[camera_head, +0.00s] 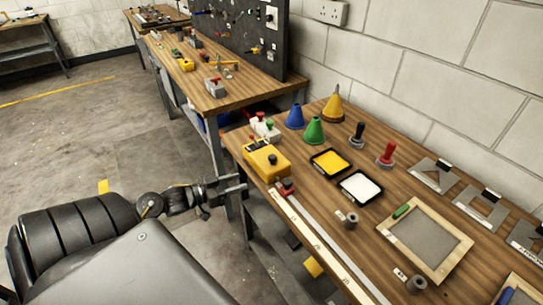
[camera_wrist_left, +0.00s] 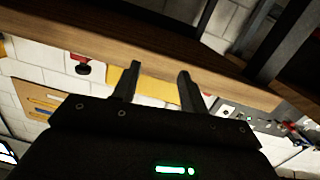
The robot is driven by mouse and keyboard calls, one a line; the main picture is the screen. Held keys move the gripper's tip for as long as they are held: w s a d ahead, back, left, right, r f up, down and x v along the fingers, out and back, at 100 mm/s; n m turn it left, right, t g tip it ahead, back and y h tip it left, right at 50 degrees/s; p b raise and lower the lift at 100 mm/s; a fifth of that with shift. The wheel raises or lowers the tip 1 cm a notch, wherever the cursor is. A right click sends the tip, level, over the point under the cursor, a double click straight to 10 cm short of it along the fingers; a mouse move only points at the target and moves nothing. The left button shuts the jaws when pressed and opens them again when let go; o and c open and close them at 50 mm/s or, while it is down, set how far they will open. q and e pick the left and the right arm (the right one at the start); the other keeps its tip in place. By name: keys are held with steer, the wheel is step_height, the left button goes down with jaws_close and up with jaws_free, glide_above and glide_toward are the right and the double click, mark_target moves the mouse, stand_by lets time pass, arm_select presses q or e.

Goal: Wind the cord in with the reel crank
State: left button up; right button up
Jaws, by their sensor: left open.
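A yellow box (camera_head: 266,161) with dark parts on top sits at the near left corner of the bench; it may be the reel, but I cannot make out a crank or cord clearly. A small red-and-dark piece (camera_head: 285,188) lies just in front of it, at the end of a long pale strip. My left gripper (camera_head: 238,187) is beside the bench's front edge, left of the yellow box and apart from it. In the left wrist view its two fingers (camera_wrist_left: 159,70) are spread and empty, with the wooden bench edge behind them. My right gripper is out of view.
The bench (camera_head: 335,225) also holds blue and green cones (camera_head: 314,131), yellow and white trays (camera_head: 360,187), a framed screen (camera_head: 425,238) and a red-handled stamp (camera_head: 386,155). A second bench (camera_head: 230,88) stands behind. The floor (camera_head: 80,140) at left is clear.

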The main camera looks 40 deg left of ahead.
mark_target(273, 156)
arm_select(q)
steer(key=s+d+r+m+h, duration=0.1)
steer(key=d+r+m+h, duration=0.3)
steer(key=r, duration=0.7)
steer(key=shift+n+g, duration=0.3)
steer(key=p+x, duration=0.1)
steer(key=x, duration=0.3)
steer(key=p+x, duration=0.1)
steer(key=x, duration=0.4)
steer(key=shift+w+a, duration=0.1)
steer(key=shift+w, duration=0.25)
steer(key=shift+w+d+f+p, duration=0.15)
steer(key=shift+w+d+p, duration=0.15)
steer(key=shift+w, duration=0.1)
steer(key=c, duration=0.9)
steer(key=shift+a, duration=0.1)
jaws_close()
